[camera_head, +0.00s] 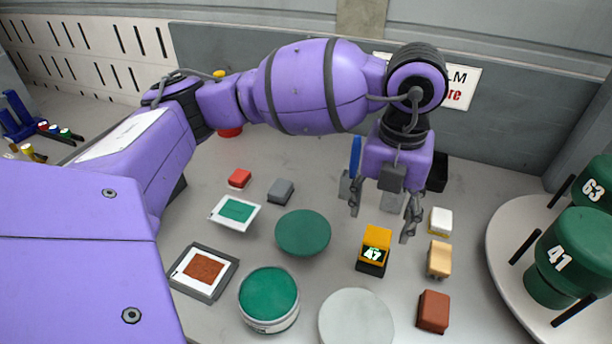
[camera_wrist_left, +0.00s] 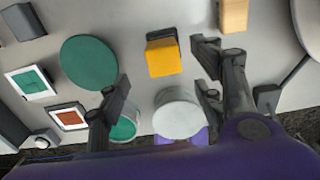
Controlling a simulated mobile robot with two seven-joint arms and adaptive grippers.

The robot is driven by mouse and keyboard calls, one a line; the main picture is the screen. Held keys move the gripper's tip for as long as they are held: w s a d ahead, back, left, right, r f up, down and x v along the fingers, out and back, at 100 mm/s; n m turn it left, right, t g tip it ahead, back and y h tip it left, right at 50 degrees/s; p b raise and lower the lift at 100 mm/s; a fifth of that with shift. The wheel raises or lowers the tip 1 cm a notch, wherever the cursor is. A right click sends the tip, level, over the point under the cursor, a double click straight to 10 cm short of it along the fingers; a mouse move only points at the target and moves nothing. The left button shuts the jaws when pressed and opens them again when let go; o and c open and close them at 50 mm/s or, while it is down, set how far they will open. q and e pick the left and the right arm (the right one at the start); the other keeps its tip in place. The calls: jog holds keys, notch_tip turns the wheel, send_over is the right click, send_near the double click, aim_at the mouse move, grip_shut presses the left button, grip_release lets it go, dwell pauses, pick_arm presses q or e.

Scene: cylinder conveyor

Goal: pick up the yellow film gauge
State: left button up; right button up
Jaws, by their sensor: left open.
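The yellow film gauge (camera_head: 375,241) is a small yellow block on a dark base with a lit "47" on its front. It stands on the table, right of the green disc. It also shows in the left wrist view (camera_wrist_left: 163,57), near the upper middle. My left gripper (camera_head: 381,222) is open and empty, with its fingers pointing down, above and behind the gauge in the head view. In the left wrist view the fingers (camera_wrist_left: 160,88) are spread wide, and the gauge lies between and beyond them, not touched. My right gripper is not in view.
A green disc (camera_head: 302,232), a green-topped tin (camera_head: 268,297) and a pale round disc (camera_head: 356,318) lie near the gauge. A tan block (camera_head: 439,259), white block (camera_head: 440,221) and red-brown block (camera_head: 433,311) stand to its right. A turntable (camera_head: 505,262) carries green cylinders at far right.

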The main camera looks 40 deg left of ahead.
aim_at(378, 235)
pick_arm(q)
jog(key=f, duration=0.7)
jog(key=shift+d, duration=0.25)
jog(key=shift+r, duration=0.1)
jog(key=c, duration=1.4)
jog(key=shift+c, duration=0.2)
jog(key=shift+r, duration=0.15)
jog(key=shift+r, duration=0.55)
jog(key=s+d+r, duration=0.2)
jog(key=s+r, duration=0.4)
jog(key=s+d+r+p, duration=0.1)
jog(key=s+d+r, duration=0.2)
jog(key=s+r, duration=0.2)
jog(key=shift+s+d+r, duration=0.35)
jog(key=shift+s, duration=0.6)
